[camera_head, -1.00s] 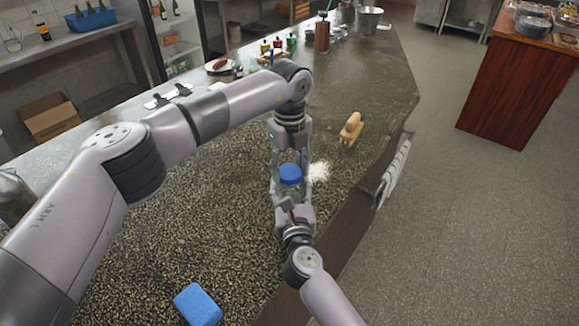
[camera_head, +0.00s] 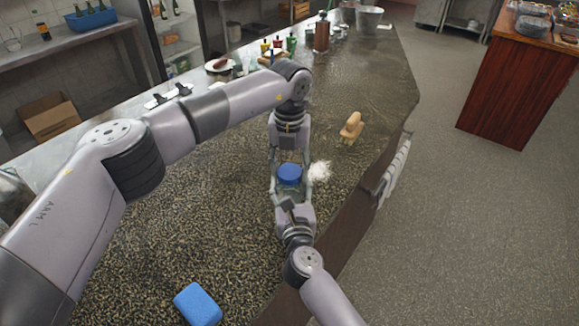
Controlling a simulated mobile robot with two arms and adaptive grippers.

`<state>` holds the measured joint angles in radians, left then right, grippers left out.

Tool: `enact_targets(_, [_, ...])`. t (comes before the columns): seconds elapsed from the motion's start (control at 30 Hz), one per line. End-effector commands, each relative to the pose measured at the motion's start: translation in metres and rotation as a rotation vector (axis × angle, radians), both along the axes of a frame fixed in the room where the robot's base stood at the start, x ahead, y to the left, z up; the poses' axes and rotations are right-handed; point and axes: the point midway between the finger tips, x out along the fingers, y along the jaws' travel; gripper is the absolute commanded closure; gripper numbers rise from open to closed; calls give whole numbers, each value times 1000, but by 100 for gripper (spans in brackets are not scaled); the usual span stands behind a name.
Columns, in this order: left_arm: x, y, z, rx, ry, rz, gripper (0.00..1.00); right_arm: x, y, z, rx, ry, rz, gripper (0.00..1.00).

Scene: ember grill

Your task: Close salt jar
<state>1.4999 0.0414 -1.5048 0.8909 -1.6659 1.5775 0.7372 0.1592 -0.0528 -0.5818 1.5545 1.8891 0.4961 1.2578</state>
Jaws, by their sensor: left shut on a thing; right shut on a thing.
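The salt jar (camera_head: 290,188) is a small clear jar near the counter's right edge, mostly hidden between my grippers. A blue lid (camera_head: 289,174) sits at its top; I cannot tell whether it is fully seated. My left gripper (camera_head: 289,172) reaches down from above, shut on the blue lid. My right gripper (camera_head: 291,195) comes from the front edge, shut on the jar's body. A patch of spilled white salt (camera_head: 320,171) lies on the counter just right of the jar.
A wooden-handled brush (camera_head: 351,127) lies behind and right of the jar. A blue sponge (camera_head: 197,304) is at the front left. A towel (camera_head: 393,170) hangs on the counter's right side. Bottles and a steel bucket (camera_head: 368,18) stand at the far end. The counter between is mostly clear.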

Motion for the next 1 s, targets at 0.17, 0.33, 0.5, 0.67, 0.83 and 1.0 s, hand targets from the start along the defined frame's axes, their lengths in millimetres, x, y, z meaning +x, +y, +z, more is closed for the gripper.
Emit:
enact_targets(0.17, [0,0,0,-2,0,-335,86,0,1,0,1,1,1,100])
enact_targets(0.33, [0,0,0,-1,0,-656,86,0,1,0,2,0,2,100])
enact_targets(0.5, [1,0,0,-1,2,-976,86,0,1,0,2,1,2,100])
enact_targets(0.67, [0,0,-1,-2,3,-1278,86,0,1,0,2,1,2,100])
enact_targets(0.83, [0,0,-1,-2,4,-1557,86,0,1,0,2,1,1,100])
enact_targets(1.0, [0,0,-1,-2,4,-1580,86,0,1,0,2,1,1,100])
